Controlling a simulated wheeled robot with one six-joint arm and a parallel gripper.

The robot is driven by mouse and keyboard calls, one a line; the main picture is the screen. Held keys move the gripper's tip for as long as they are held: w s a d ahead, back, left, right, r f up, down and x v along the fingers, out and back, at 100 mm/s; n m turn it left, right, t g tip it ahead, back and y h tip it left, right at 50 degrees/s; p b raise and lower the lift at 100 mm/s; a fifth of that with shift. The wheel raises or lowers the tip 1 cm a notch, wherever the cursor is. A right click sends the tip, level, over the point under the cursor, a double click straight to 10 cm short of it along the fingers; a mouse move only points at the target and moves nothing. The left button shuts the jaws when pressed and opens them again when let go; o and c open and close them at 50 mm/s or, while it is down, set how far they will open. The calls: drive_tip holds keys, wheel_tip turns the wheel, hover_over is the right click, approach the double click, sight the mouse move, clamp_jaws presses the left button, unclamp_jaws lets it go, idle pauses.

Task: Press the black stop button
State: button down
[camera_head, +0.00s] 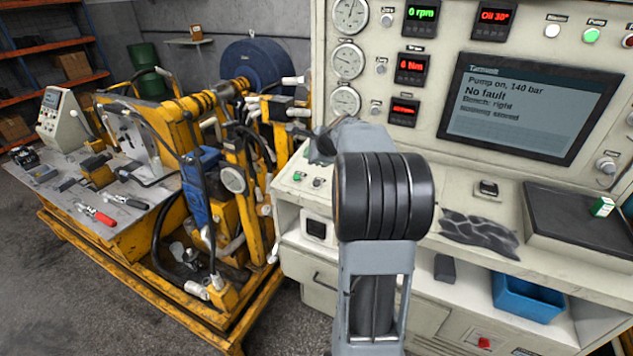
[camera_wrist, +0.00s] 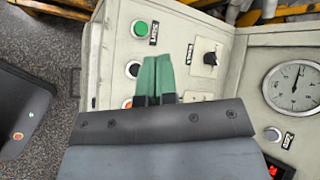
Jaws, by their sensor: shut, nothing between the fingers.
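In the wrist view, a black round button (camera_wrist: 133,69) sits on the cream panel, below a green button (camera_wrist: 140,28) in the picture. My gripper (camera_wrist: 164,57) shows there as two green fingers pressed together, with nothing between them. Its tips lie just right of the black button in the picture, and I cannot tell how far they are above the panel. The fingers cover the area beside the button, so no label for it can be read. In the head view, my arm hides the gripper's fingertips.
An orange-red button (camera_wrist: 126,103) is partly covered below the black one. A rotary switch (camera_wrist: 209,58) and a pressure gauge (camera_wrist: 295,86) are to the right. The console screen (camera_head: 530,108) reads "Pump on, 140 bar" and "No fault". A yellow test bench (camera_head: 150,230) stands left.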

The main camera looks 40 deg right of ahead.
sight(315, 185)
drive_tip(key=shift+w+d+m, duration=0.1)
drive_tip(key=shift+d+m, duration=0.2)
drive_tip(key=shift+d, duration=0.15)
drive_tip(key=shift+f, duration=0.15)
drive_tip(key=f+b, duration=0.5)
drive_tip(key=d+f+b, duration=0.1)
drive_tip(key=f+b, duration=0.1)
drive_tip(key=f, duration=0.1)
drive_tip(key=shift+w+f, duration=0.2)
drive_tip(key=shift+w, duration=0.15)
drive_tip(key=shift+f, duration=0.15)
idle(1.8)
drive_tip(key=shift+d+f+b, duration=0.1)
drive_tip(key=shift+f+b, duration=0.2)
drive_tip(key=shift+b, duration=0.15)
drive_tip(key=shift+f+b, duration=0.35)
drive_tip(key=shift+f, duration=0.05)
idle(0.5)
drive_tip(key=shift+r, duration=0.2)
drive_tip(key=shift+r+p, duration=0.65)
drive_tip(key=shift+p, duration=0.1)
